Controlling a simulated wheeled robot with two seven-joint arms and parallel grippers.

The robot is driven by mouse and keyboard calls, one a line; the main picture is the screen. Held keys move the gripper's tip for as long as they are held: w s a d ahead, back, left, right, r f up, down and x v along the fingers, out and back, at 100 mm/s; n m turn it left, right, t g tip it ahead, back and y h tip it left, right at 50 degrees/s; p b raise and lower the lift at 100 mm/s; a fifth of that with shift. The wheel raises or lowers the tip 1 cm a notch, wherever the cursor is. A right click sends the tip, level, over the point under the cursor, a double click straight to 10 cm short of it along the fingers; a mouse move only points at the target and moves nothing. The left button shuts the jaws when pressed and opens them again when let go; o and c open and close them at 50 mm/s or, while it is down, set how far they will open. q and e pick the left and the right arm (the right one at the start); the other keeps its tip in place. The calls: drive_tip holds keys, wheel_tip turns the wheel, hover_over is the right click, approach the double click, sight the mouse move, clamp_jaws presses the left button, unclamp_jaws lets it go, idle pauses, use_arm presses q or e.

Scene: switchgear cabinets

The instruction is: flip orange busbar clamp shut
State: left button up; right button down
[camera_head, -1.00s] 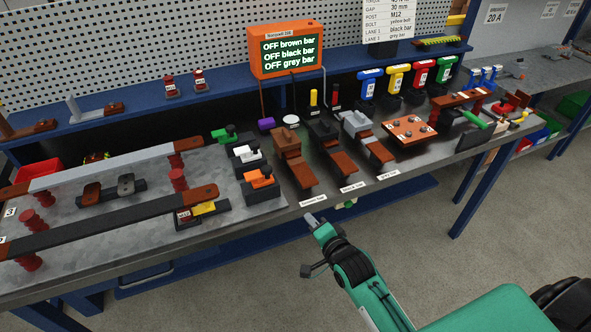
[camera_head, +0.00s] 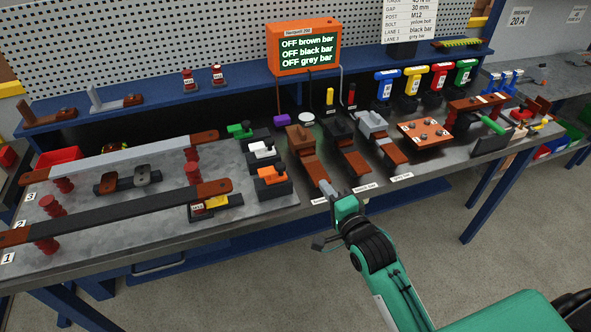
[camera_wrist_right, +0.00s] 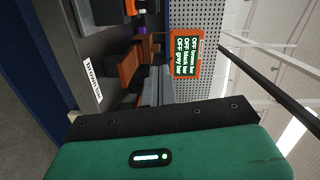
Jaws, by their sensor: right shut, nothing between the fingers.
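The orange busbar clamp (camera_head: 270,175) sits at the front of a row of three clamps on the right part of the grey plate, with the white clamp (camera_head: 262,150) and the green clamp (camera_head: 241,130) behind it. Its orange lever looks raised off its dark base, but its exact angle is too small to tell. My right gripper (camera_head: 328,188) is shut and empty, right of the orange clamp, at the bench's front edge near the brown bar's label. My left gripper is not in view.
Brown, black and grey bar switches (camera_head: 309,160) stand just beyond my right gripper. Long busbars (camera_head: 120,213) on red posts lie to the left. An orange display (camera_head: 303,48) reads OFF for the brown, black and grey bars. Floor in front of the bench is clear.

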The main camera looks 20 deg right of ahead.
sight(273, 174)
drive_tip(key=w+a+p, duration=0.1)
drive_tip(key=w, duration=0.2)
drive_tip(key=w+a+p, duration=0.1)
drive_tip(key=w+a, duration=0.1)
drive_tip(key=w, duration=0.1)
drive_tip(key=w+a+p, duration=0.1)
drive_tip(key=w+a, duration=0.1)
drive_tip(key=w, duration=0.1)
drive_tip(key=shift+w+f+p, duration=0.25)
drive_tip(key=shift+f+p, duration=0.15)
drive_tip(key=shift+f, duration=0.1)
drive_tip(key=shift+a, duration=2.6)
drive_tip(key=shift+d, duration=0.1)
